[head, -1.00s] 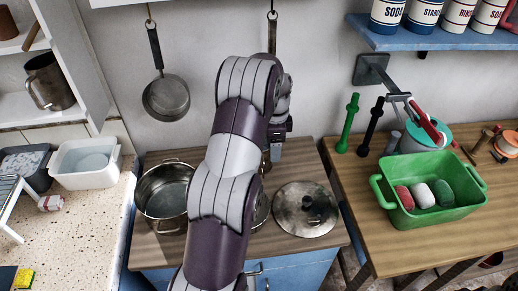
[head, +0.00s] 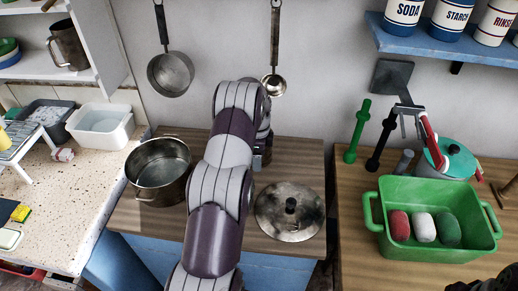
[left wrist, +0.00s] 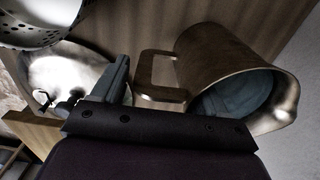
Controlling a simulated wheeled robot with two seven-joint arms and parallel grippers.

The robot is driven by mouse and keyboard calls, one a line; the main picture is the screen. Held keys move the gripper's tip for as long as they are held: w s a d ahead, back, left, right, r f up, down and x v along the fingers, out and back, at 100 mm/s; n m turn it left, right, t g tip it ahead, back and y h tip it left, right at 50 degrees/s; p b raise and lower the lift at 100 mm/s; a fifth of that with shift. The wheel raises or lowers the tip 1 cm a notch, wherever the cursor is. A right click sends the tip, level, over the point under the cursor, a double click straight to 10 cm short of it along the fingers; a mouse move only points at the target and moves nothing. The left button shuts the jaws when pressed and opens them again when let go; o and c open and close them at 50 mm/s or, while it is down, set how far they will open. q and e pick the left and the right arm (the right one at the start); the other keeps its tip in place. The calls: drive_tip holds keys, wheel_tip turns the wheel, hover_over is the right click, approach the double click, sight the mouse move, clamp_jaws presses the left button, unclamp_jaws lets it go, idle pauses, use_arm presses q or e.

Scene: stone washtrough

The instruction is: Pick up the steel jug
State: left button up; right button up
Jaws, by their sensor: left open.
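The steel jug (left wrist: 220,65) lies close in the left wrist view, its body tilted across the picture and its mouth toward the lower right. Its squared handle (left wrist: 150,75) points left. My left gripper (left wrist: 160,85) is open, with one grey finger just left of the handle. A blue-grey shape shows inside the jug's mouth; I cannot tell whether it is the other finger. In the head view my left gripper (head: 260,155) is mostly hidden by my arm, above the wooden top, and I see no jug there. My right gripper is not in view.
A pot (head: 158,170) stands left of my arm and a round lid (head: 290,213) right of it. A green basin (head: 435,225) with bars stands on the right table. Another metal jug (head: 70,45) sits on the left shelf. A ladle (head: 274,80) hangs behind.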

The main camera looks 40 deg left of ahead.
use_arm(q)
drive_tip(key=shift+d, duration=0.1)
drive_tip(key=shift+c, duration=0.3)
clamp_jaws()
drive_tip(key=shift+w, duration=0.1)
drive_tip(key=shift+r, duration=0.1)
